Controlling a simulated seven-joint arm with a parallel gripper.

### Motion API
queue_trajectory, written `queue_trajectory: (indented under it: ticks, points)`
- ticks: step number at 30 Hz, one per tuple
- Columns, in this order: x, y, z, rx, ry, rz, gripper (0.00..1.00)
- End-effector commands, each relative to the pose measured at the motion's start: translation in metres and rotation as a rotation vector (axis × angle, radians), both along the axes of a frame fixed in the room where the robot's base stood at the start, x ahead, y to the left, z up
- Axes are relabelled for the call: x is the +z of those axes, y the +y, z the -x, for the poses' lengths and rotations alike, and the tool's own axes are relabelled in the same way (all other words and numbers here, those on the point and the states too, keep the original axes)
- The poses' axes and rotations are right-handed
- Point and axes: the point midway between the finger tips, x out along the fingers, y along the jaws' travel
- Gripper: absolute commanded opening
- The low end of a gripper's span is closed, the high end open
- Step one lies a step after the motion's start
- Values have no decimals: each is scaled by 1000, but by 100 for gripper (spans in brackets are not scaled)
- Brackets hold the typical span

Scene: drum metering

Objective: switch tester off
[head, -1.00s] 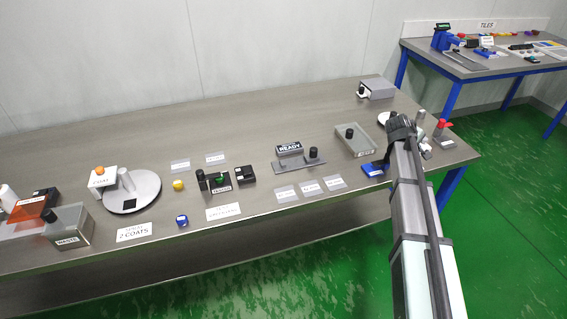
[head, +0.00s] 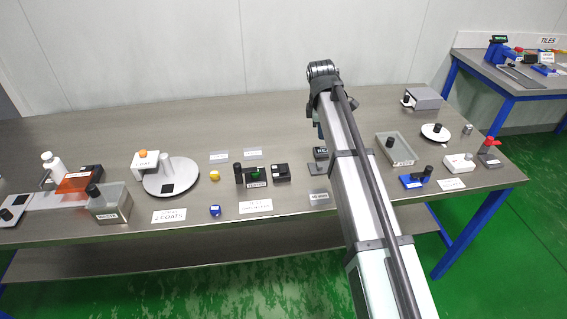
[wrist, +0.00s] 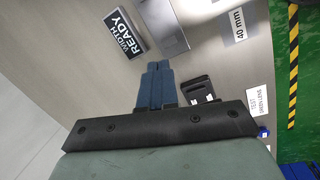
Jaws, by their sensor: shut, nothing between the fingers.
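The tester (head: 254,177) is a small black box with a label, a green part on top and a dark upright knob at its left. It stands mid-table in the head view. Whether its switch is on or off is too small to tell. My gripper shows in the wrist view (wrist: 157,85) with its blue fingers shut together and empty. It hangs above the table, to the right of the tester in the head view, where my arm mostly hides it. A black block (head: 281,172) stands just right of the tester.
A sign (wrist: 125,35) reading "WIDTH READY" is close to my fingers, partly hidden by my arm in the head view. A yellow piece (head: 215,175) and a blue piece (head: 215,210) lie left of the tester. A card (head: 256,206) lies in front.

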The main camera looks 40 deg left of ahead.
Motion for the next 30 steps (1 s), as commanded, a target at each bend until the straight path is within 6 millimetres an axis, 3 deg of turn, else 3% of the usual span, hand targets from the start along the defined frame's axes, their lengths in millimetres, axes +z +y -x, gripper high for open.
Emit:
queue_trajectory:
  ticks: [1, 6, 12, 25, 30]
  points:
    - [8, 18, 17, 55, 28, 0, 0]
    - [27, 54, 65, 205, 110, 1, 0]
    - [38, 73, 95, 301, 162, 2, 0]
    - [40, 76, 101, 320, 171, 3, 0]
    - [32, 76, 102, 319, 172, 3, 0]
